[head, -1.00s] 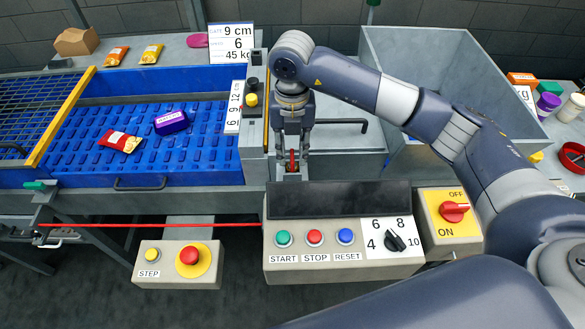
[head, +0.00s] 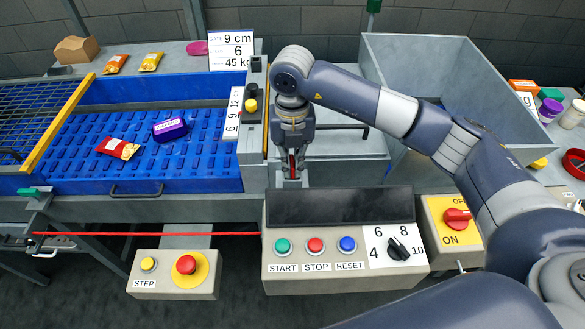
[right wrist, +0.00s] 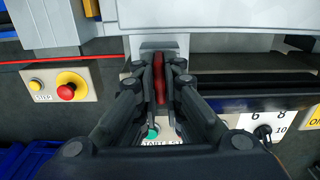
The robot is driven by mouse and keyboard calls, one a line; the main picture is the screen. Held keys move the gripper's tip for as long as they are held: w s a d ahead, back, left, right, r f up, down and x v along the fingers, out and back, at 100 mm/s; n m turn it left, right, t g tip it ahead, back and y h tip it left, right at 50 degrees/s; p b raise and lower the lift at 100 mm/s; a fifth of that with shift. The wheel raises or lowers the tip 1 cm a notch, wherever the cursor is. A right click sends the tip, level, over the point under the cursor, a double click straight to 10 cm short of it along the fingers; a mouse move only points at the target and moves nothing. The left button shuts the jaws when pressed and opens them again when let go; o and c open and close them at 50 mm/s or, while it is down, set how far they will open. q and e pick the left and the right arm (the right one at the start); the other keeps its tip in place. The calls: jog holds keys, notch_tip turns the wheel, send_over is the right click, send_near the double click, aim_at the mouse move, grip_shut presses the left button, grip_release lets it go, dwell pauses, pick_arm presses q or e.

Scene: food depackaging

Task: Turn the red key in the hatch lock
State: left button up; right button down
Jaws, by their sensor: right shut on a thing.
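The red key (right wrist: 160,85) stands in the hatch lock, a small grey block (head: 291,183) on the front edge of the machine, above the control panel. My right gripper (head: 292,170) points down at the lock and is shut on the red key. In the right wrist view the two dark fingers (right wrist: 159,80) press on either side of the key. In the head view the fingers hide most of the key. My left gripper is in neither view.
Below the lock is a control panel with start (head: 282,246), stop (head: 315,245) and reset (head: 347,244) buttons and a black selector knob (head: 398,248). A yellow ON/OFF switch plate (head: 450,232) is to the right. A blue conveyor (head: 90,140) with packages lies left; a grey hopper (head: 420,60) stands right.

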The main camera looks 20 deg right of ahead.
jog(key=shift+f+n+b, duration=0.15)
jog(key=shift+n+b, duration=0.35)
jog(key=shift+n, duration=0.4)
jog(key=shift+n+b, duration=0.4)
jog(key=shift+n, duration=0.3)
jog(key=shift+n+b, duration=0.45)
jog(key=shift+n, duration=0.05)
jog(key=shift+n+b, duration=0.7)
jog(key=shift+n, duration=0.6)
